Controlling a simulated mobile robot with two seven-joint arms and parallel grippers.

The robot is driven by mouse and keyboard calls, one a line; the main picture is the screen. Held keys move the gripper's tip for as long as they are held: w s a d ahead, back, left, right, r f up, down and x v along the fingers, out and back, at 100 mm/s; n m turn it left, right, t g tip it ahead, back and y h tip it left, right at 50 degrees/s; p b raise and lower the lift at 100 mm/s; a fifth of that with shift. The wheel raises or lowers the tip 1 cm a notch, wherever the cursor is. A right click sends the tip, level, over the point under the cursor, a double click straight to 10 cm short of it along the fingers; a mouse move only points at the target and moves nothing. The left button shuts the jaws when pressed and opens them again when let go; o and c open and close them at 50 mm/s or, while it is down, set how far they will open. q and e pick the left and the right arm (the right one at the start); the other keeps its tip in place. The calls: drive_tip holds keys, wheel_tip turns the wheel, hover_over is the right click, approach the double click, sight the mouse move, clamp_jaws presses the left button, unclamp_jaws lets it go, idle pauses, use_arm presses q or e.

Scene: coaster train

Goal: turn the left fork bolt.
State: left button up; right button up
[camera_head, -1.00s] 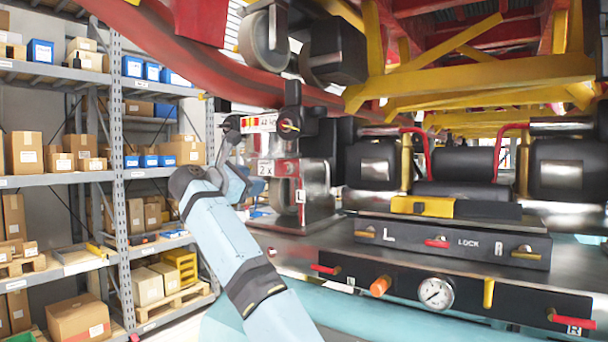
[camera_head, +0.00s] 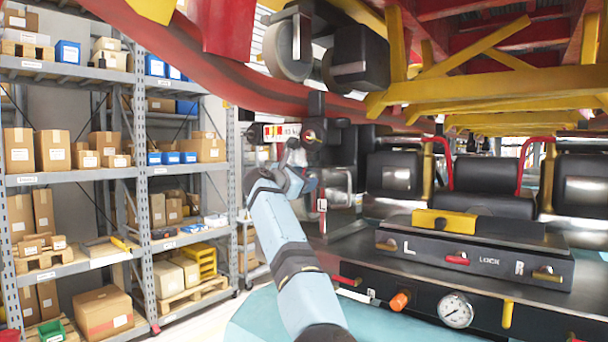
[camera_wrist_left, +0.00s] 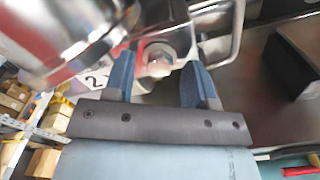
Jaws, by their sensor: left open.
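A silver hex bolt (camera_wrist_left: 160,64) on a pale plate shows in the left wrist view, between and a little beyond my left gripper's (camera_wrist_left: 158,78) blue fingers. The fingers are open with the bolt head framed between them; contact cannot be told. A label with a "2" (camera_wrist_left: 95,80) is beside the left finger. In the head view my left gripper (camera_head: 293,152) is in front of the fork unit, below the striped label (camera_head: 281,132), and hides the bolt. My right gripper is out of view.
A large shiny cylinder (camera_wrist_left: 75,35) is close at upper left in the wrist view, and a metal loop handle (camera_wrist_left: 228,30) is at right. The black panel with L and R levers (camera_head: 470,248) and a gauge (camera_head: 456,308) are right of my arm. Shelves (camera_head: 140,180) stand left.

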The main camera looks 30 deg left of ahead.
use_arm(q)
drive_tip(key=shift+w, duration=0.25)
drive_tip(key=c, duration=0.9)
drive_tip(key=shift+f, duration=0.1)
